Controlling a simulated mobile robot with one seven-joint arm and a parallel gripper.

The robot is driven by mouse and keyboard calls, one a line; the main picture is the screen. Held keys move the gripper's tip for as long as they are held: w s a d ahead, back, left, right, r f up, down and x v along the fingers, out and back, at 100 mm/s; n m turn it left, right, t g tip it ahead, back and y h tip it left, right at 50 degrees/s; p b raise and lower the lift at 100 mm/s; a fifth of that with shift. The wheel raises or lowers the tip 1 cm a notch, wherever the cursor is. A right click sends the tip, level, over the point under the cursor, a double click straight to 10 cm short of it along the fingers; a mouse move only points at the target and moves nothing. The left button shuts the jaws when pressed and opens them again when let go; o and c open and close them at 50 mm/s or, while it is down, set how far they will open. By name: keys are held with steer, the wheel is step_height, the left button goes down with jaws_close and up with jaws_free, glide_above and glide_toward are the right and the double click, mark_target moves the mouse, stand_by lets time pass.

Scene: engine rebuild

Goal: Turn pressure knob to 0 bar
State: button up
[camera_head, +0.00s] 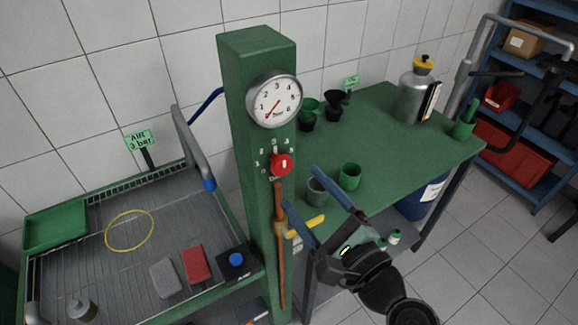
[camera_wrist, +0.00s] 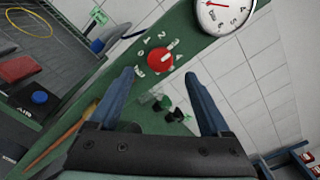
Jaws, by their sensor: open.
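The red pressure knob (camera_head: 281,165) is on the front of the green post (camera_head: 259,95), with a number scale around it. It also shows in the wrist view (camera_wrist: 160,60), with a pale pointer mark at its upper right. A round white pressure gauge (camera_head: 274,99) sits above the knob, and its red needle points to the lower left, near the low end. My gripper (camera_head: 305,201) is open and empty, in front of the post to the lower right of the knob. In the wrist view the knob lies beyond and between the two blue fingers (camera_wrist: 163,78), not touched.
A yellow-handled valve (camera_head: 306,226) and a copper pipe (camera_head: 280,260) are on the post below the knob. A green bench (camera_head: 400,140) with cups and a metal canister (camera_head: 415,92) stands right. A wash tray (camera_head: 95,270) with a red block (camera_head: 197,263) is left.

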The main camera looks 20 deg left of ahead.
mark_target(284, 169)
steer(key=p+x, duration=0.1)
steer(key=x, duration=0.4)
steer(key=shift+w+a, duration=0.25)
steer(key=shift+a, duration=0.05)
jaws_close()
